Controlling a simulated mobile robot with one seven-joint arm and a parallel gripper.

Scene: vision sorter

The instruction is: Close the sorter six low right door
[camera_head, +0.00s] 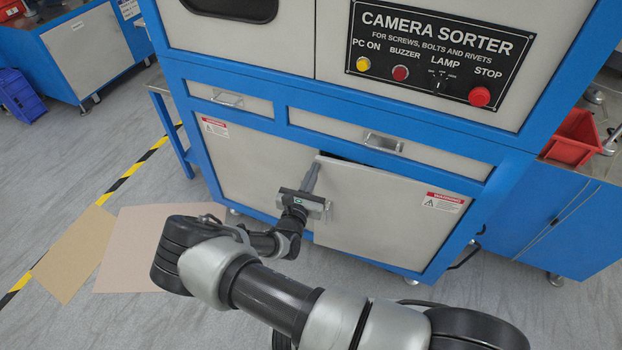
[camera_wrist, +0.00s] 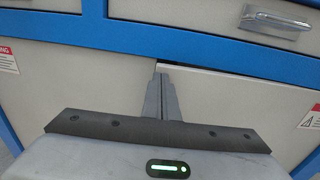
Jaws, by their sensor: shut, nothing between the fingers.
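The low right door (camera_head: 385,210) of the camera sorter is a light grey panel with a warning label at its right. It stands slightly ajar, with a dark gap along its top left edge. The same door shows at the right in the wrist view (camera_wrist: 240,110). My gripper (camera_head: 313,168) is shut and empty, with its fingers at the door's left edge. In the wrist view the fingertips (camera_wrist: 161,72) are by the seam between the two low doors. I cannot tell whether they touch the door. The low left door (camera_head: 240,165) looks closed.
Drawers with metal handles (camera_head: 383,142) sit above the doors, under a blue frame. A control panel (camera_head: 440,50) with buttons is higher up. A red bin (camera_head: 572,138) stands at the right. Flat boards (camera_head: 130,250) lie on the floor at the left.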

